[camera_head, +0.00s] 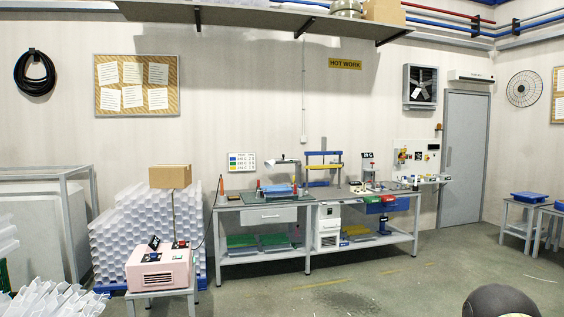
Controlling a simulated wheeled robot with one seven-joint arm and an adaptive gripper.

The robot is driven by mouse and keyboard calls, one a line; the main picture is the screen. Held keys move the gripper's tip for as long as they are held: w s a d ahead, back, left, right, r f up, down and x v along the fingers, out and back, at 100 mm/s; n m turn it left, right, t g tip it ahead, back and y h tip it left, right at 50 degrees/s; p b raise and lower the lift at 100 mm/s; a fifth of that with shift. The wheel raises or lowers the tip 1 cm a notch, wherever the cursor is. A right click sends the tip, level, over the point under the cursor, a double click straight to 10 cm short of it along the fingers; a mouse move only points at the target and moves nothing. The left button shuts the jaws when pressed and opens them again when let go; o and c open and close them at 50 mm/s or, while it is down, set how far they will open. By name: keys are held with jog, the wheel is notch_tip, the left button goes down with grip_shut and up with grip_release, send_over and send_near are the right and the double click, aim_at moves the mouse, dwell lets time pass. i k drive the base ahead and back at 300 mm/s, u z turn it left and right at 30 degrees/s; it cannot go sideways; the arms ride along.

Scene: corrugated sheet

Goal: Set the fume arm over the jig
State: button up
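A long workbench (262,204) stands against the back wall, some way off across the floor. A grey-white arm-like piece with a hood (287,162) rises above the left half of the bench; it looks like the fume arm, but it is small here. Under and beside it lies a low blue and grey fixture (277,190), possibly the jig; I cannot tell for sure. Whether the hood is directly above it cannot be told. My gripper is not in view. A dark rounded shape at the bottom right may be part of my arm.
A pink machine (158,268) on a small stand and stacked translucent corrugated sheets (120,240) stand left of the bench. More sheets lie at the lower left. The floor (390,285) before the bench is largely clear.

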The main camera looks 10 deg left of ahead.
aim_at(270, 164)
jog(key=u, duration=0.2)
jog(key=i, duration=1.65)
jog(key=u, duration=0.5)
jog(key=i, duration=1.6)
jog(key=u, duration=0.25)
jog(key=i, duration=3.55)
jog(key=z, duration=0.15)
